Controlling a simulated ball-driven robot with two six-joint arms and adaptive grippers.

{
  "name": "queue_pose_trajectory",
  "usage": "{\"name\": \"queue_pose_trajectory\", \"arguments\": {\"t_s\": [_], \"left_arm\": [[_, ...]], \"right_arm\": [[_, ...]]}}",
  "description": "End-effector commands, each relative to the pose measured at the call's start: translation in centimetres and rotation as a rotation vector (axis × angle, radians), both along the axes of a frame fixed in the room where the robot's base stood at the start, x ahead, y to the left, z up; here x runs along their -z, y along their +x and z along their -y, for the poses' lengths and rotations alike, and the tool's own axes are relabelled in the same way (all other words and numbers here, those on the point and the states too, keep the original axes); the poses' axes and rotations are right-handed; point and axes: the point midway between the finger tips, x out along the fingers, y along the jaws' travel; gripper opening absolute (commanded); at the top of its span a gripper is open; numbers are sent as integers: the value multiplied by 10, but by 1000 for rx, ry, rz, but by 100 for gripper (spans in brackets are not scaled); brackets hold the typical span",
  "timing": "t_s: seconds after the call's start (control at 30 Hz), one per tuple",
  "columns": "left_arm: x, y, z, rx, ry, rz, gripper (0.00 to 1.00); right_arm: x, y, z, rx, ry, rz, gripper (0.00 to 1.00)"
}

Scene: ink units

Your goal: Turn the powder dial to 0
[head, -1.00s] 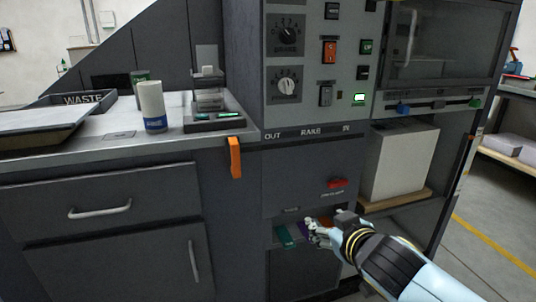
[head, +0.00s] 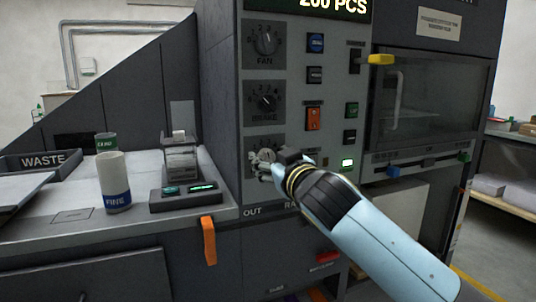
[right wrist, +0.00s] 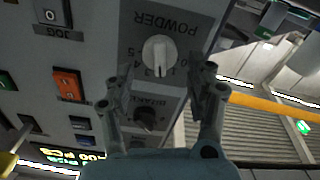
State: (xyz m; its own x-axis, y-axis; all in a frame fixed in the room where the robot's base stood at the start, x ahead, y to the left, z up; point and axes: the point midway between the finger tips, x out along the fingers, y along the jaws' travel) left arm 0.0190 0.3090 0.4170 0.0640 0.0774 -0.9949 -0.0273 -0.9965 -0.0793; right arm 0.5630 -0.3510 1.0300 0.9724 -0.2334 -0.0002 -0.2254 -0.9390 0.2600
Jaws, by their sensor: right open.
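The powder dial is a white knob on a grey plate of the upright panel. It shows best in the right wrist view (right wrist: 159,54), upside down, under the word POWDER. Numbers stand around it, but I cannot tell for sure which one it points at. In the head view it is the lowest of three dials (head: 266,150), largely covered by my right gripper (head: 264,168). My right gripper is open, its two fingers facing the panel on either side of the knob, seemingly not closed on it. My left gripper is not in view.
Above are the brake dial (head: 267,100) and the fan dial (head: 265,41). An orange rocker switch (head: 313,118) and buttons are to the right. A yellow lever (head: 380,59) sticks out. A counter with a FINE canister (head: 115,185) and a scale (head: 184,189) lies left.

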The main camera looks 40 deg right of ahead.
Motion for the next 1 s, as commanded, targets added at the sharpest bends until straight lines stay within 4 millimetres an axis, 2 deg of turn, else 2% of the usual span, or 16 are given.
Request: {"name": "queue_pose_trajectory", "arguments": {"t_s": [0.1, 0.2, 0.5, 0.87, 0.9, 1.0], "left_arm": [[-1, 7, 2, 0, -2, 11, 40], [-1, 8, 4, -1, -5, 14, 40], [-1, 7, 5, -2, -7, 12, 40], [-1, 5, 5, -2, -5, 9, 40], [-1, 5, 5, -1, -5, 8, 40], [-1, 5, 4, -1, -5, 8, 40]], "right_arm": [[0, 15, 3, -1, 1, 1, 56], [0, 21, 5, -1, 1, 0, 56], [1, 23, 5, -1, 1, -1, 56], [1, 23, 5, -1, 1, -1, 9], [1, 23, 5, -1, 1, -1, 6], [1, 23, 5, -1, -1, -1, 6]]}}
